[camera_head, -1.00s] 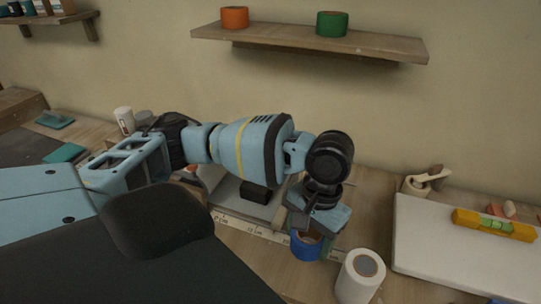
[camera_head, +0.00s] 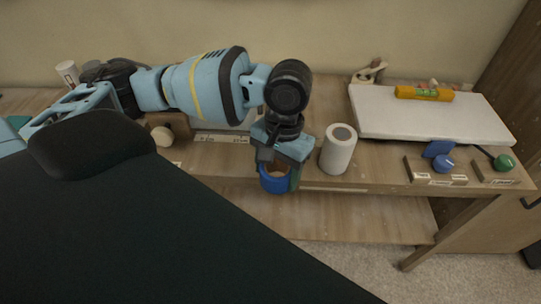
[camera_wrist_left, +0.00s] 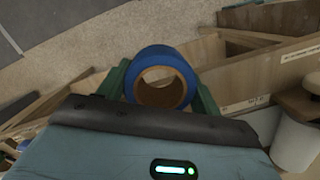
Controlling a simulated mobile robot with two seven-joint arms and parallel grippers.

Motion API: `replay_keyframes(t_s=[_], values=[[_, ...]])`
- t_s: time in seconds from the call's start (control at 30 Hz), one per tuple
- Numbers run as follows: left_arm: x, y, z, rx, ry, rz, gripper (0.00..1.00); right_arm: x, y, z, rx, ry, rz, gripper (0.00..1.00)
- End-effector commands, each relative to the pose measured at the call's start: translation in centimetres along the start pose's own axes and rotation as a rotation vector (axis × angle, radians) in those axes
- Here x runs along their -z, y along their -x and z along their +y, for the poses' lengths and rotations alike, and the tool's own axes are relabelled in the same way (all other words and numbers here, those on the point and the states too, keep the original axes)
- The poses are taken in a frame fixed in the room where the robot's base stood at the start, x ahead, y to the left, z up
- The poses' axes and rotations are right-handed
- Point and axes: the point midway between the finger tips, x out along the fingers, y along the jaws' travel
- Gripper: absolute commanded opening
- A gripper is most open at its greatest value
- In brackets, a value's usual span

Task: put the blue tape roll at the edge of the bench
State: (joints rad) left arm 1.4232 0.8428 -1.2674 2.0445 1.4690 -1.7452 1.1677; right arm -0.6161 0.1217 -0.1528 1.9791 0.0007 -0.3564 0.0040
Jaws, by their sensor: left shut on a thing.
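The blue tape roll (camera_head: 274,182) is held in my left gripper (camera_head: 280,172) at the front edge of the wooden bench (camera_head: 384,170). In the left wrist view the blue roll (camera_wrist_left: 160,72) sits between the two green fingers of the left gripper (camera_wrist_left: 162,92), its round hole showing. In that view floor shows beyond the roll. I cannot tell whether the roll touches the bench or hangs just past its edge. The gripper hides part of the roll in the head view. My right gripper is not in view.
A white roll (camera_head: 338,150) stands close to the right of the gripper. A white board (camera_head: 430,118) with a yellow level (camera_head: 424,93) lies farther right. A blue-handled tool (camera_head: 442,160) and a green knob (camera_head: 503,162) are near the right front. A lower shelf (camera_head: 350,217) shows below.

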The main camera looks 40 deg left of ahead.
Motion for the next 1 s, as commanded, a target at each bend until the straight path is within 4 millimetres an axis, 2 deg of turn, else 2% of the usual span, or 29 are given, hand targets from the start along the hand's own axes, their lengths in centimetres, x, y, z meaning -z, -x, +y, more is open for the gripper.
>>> replay_keyframes(t_s=[0.13, 0.27, 0.7, 1.0], values=[[0.1, 0.0, 0.1, 0.005, -0.033, 0.001, 0.42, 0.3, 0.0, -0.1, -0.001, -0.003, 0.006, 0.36], [0.3, -0.2, 0.5, 0.023, -0.163, 0.001, 0.42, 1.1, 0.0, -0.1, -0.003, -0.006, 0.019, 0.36], [1.5, -1.9, 2.6, 0.146, -0.959, 0.004, 0.42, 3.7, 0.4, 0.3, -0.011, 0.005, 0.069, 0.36], [1.8, -3.1, 3.9, 0.225, -1.475, 0.004, 0.42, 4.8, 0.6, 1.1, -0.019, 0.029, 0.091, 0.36]])
